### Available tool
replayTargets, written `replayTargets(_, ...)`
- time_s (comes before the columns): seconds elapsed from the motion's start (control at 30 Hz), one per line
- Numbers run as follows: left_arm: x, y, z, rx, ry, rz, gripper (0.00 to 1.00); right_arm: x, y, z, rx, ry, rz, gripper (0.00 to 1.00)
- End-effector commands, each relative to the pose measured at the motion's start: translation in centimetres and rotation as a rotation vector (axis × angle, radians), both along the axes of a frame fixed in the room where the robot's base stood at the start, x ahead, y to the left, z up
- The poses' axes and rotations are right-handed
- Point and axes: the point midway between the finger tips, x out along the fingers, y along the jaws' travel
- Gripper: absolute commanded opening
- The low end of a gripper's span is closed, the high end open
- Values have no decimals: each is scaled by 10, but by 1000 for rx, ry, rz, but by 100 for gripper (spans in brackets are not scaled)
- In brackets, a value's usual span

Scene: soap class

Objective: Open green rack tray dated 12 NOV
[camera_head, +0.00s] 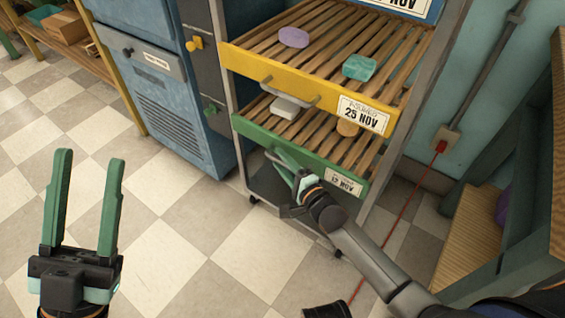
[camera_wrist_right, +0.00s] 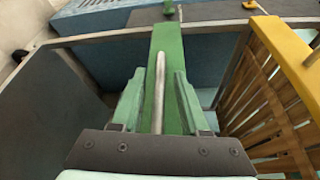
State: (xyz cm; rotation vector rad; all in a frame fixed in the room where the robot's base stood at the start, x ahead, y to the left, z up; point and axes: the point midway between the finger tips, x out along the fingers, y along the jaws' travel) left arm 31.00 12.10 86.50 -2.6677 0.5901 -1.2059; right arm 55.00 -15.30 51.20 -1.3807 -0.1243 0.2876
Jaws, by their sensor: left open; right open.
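The green rack tray (camera_head: 252,133) is the lowest tray in the head view. Its white label (camera_head: 343,182) reads 12 NOV, and its front lines up roughly with the yellow tray above. My right gripper (camera_head: 285,165) is open at the green tray's front, by its handle. In the right wrist view, the pale handle bar (camera_wrist_right: 159,85) lies between the two green fingers of my right gripper (camera_wrist_right: 158,100). I cannot tell whether they touch it. My left gripper (camera_head: 90,195) is open and empty above the floor at the left.
The yellow tray (camera_head: 245,63), labelled 25 NOV, sits above, with a purple soap (camera_head: 293,37) and a teal soap (camera_head: 359,67). A blue cabinet (camera_head: 185,110) stands left of the rack. A red cable (camera_head: 392,228) crosses the floor at right. The checkered floor in front is clear.

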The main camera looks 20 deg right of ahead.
Motion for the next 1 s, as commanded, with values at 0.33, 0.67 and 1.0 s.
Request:
replayTargets(0.33,0,0,0,0,-1,-1,50,0,0,0,0,0,0,12)
replayTargets(0.67,0,-1,0,0,-1,-1,50,-1,0,0,0,0,0,0)
replayTargets(1.0,0,-1,0,1,-1,-2,50,-1,0,0,0,0,0,0)
